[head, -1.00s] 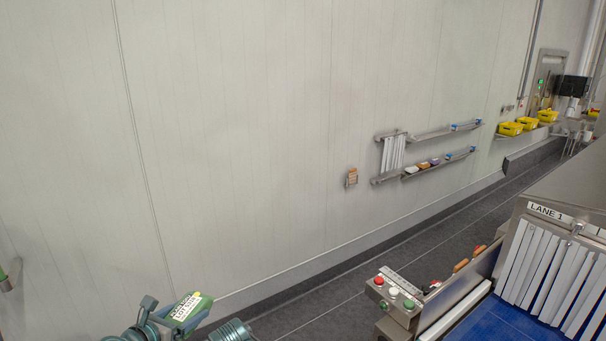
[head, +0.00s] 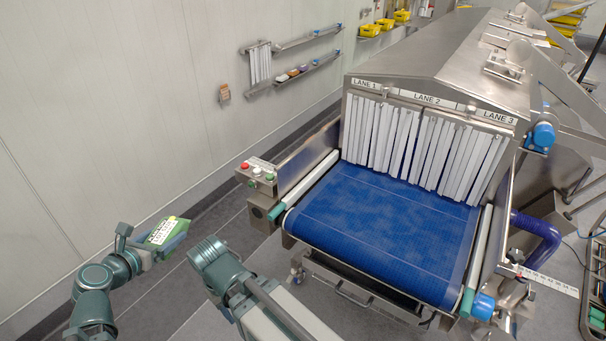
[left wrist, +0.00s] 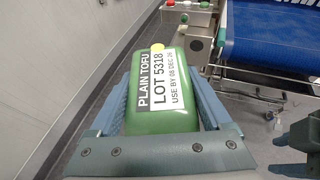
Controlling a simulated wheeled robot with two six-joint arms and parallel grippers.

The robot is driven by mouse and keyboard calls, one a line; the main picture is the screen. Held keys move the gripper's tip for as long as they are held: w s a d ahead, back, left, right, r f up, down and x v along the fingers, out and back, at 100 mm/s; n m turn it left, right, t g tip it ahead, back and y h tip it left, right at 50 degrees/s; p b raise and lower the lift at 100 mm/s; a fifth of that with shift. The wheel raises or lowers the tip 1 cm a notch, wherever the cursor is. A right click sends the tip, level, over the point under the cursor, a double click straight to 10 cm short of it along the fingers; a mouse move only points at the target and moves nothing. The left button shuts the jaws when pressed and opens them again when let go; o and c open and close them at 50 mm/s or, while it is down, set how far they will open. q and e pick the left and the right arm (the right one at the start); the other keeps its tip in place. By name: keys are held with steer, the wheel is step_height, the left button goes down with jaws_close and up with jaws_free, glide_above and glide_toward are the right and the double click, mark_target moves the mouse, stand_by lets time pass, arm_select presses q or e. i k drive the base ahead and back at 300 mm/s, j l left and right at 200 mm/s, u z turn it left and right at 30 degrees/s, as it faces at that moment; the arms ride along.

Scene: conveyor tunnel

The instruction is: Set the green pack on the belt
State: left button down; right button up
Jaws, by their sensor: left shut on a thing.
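The green pack (head: 160,231) is in my left gripper (head: 172,238), held in the air left of the conveyor in the head view. In the left wrist view the pack (left wrist: 160,122) lies between the two blue-grey fingers, its white label reading PLAIN TOFU, LOT 5318, with a yellow dot near its far end. The blue belt (head: 385,235) is at the right of the pack, its visible top bare, running under white strip curtains. The belt's edge also shows in the left wrist view (left wrist: 275,38).
A control box with red, white and green buttons (head: 256,177) stands at the belt's near left corner. The strip curtains (head: 415,145) hang under LANE 1, LANE 2 and LANE 3 signs. Pale side rails (head: 313,179) flank the belt. Grey floor lies between pack and conveyor.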

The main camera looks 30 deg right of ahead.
mark_target(384, 207)
steer(key=k+z, duration=0.1)
steer(key=z, duration=0.35)
steer(key=k+z, duration=0.1)
steer(key=z, duration=0.35)
steer(key=l+z, duration=0.1)
steer(key=z, duration=0.35)
steer(key=l+z, duration=0.25)
steer(key=i+l+z, duration=0.1)
steer(key=l+z, duration=0.15)
steer(key=i+l, duration=0.2)
steer(key=l, duration=0.2)
steer(key=i+l, duration=0.2)
steer(key=l, duration=0.2)
